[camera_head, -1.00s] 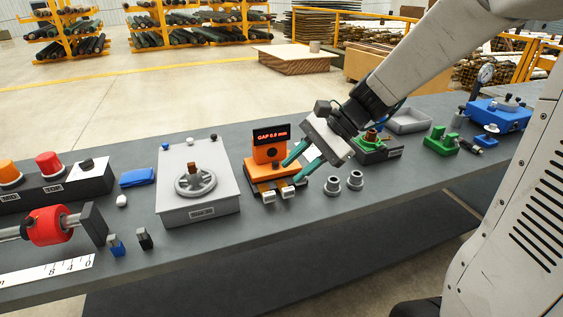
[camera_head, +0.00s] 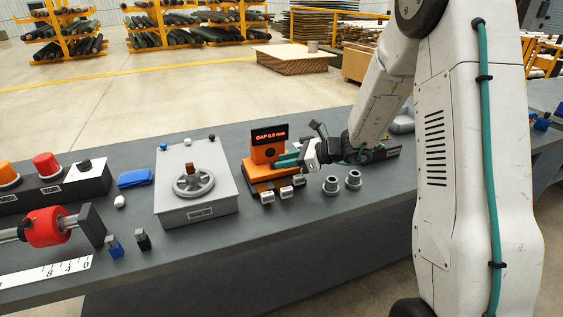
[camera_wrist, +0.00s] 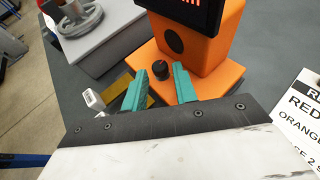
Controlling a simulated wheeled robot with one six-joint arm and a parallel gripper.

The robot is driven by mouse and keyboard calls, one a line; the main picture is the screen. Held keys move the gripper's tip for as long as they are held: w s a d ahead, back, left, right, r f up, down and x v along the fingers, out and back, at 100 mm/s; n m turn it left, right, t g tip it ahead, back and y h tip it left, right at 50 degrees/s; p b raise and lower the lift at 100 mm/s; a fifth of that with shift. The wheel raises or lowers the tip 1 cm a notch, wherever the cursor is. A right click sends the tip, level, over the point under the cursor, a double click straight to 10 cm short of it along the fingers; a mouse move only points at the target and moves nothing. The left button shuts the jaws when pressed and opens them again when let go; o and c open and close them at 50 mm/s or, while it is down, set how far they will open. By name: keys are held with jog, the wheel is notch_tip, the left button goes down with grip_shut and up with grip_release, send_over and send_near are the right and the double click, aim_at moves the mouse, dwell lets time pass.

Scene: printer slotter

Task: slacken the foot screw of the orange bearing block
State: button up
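The orange bearing block (camera_head: 261,155) stands on the bench, with a black display on top that shows a red GAP reading in mm. In the wrist view its upright (camera_wrist: 207,50) has a dark round hole, and its orange foot plate spreads below. A small black screw (camera_wrist: 161,71) stands up from the foot plate. My gripper (camera_head: 281,160) is at the block's right side, low over the foot. In the wrist view the two teal fingers are apart, with the screw between their tips; a gap seems to show on both sides. I cannot tell whether they touch it.
A grey box with a handwheel (camera_head: 194,184) stands left of the block. Two grey collars (camera_head: 331,186) stand to the right, near the bench front. Silver-ended pieces (camera_head: 284,193) project from the block's front. A white printed card (camera_wrist: 300,115) lies right in the wrist view.

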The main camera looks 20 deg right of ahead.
jog(key=shift+x, duration=0.85)
grip_shut()
jog(key=shift+d+g, duration=0.1)
jog(key=shift+g, duration=0.2)
jog(key=n+g, duration=0.1)
jog(key=n+g+y, duration=0.1)
jog(key=shift+w+d+n, duration=0.1)
jog(key=shift+w+n, duration=0.2)
jog(key=shift+n, duration=0.1)
jog(key=shift+w+d+n+g+y, duration=0.1)
jog(key=shift+n+g+y, duration=0.2)
jog(key=shift+n+g, duration=0.55)
jog(key=shift+w+n+g+y, duration=0.15)
jog(key=shift+n+g+y, duration=0.15)
jog(key=shift+n+g, duration=0.55)
jog(key=shift+g, duration=0.3)
